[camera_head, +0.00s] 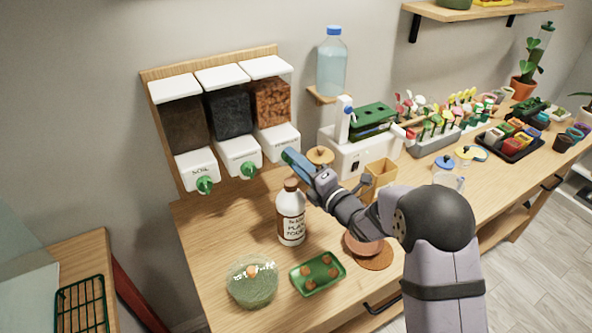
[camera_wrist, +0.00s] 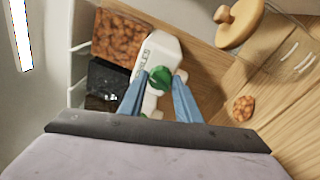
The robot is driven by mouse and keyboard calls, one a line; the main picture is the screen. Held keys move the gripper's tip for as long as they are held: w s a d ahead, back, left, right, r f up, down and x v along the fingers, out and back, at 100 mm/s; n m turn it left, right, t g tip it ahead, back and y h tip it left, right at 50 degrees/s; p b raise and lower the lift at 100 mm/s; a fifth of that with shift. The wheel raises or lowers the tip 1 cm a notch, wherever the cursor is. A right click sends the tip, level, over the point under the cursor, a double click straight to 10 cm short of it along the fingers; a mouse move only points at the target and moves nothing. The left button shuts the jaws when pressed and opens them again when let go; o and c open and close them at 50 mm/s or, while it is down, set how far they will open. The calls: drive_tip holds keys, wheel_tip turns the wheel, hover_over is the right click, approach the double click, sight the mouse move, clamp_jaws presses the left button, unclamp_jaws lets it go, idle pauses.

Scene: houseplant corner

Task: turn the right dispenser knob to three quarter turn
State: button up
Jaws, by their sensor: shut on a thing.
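The right dispenser (camera_head: 278,139) is a white-fronted bin of reddish-brown pebbles, mounted on a wooden back board. In the wrist view its white front (camera_wrist: 152,48) bears partly readable lettering. Its green knob (camera_wrist: 158,78) sits between the two blue fingers of my gripper (camera_wrist: 161,84), which is shut on it. In the head view my gripper (camera_head: 292,158) reaches the dispenser's front from the right and hides the knob. How far the knob is turned cannot be told. The soil dispenser's knob (camera_head: 204,185) and the middle dispenser's knob (camera_head: 248,170) are green and free.
A plant food bottle (camera_head: 291,215) stands below my gripper. A wooden-lidded jar (camera_wrist: 240,22) is close by, with a loose pebble (camera_wrist: 243,108) on the table. A green tray (camera_head: 317,273), a glass jar (camera_head: 252,284) and a white machine (camera_head: 358,150) stand around.

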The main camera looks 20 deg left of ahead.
drive_tip(key=shift+f+m+b, duration=0.2)
drive_tip(key=shift+m+b, duration=0.95)
drive_tip(key=shift+m, duration=0.05)
drive_tip(key=o, duration=1)
drive_tip(key=shift+r, duration=0.1)
drive_tip(key=shift+b+v, duration=1.4)
drive_tip(key=shift+v, duration=2.3)
